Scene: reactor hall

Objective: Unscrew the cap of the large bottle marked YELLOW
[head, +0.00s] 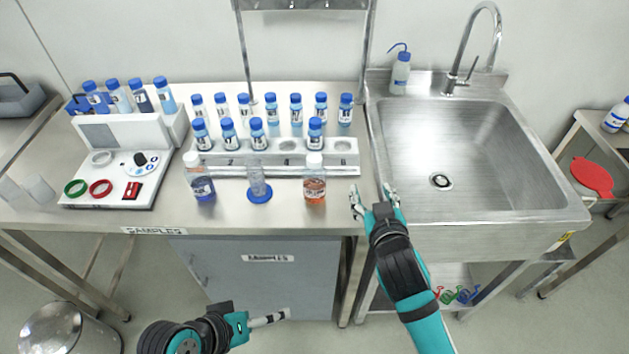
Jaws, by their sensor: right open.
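Two larger bottles with white caps stand near the front edge of the steel bench. One holds orange liquid (314,187) and the other holds dark purple-blue liquid (203,187). Their labels are too small to read, so I cannot tell which is marked YELLOW. Both caps are on and both bottles are upright. My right gripper (373,196) is open and empty, to the right of the orange bottle and apart from it, by the sink's left front. My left gripper (278,317) is low in front of the bench, away from the bottles; its fingers overlap from this angle.
A clear vessel on a blue base (259,190) stands between the two bottles. Behind is a white rack (345,167) with several blue-capped vials. A white tray with rings (117,198) is left, the sink (450,135) right. A metal frame (242,50) rises behind.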

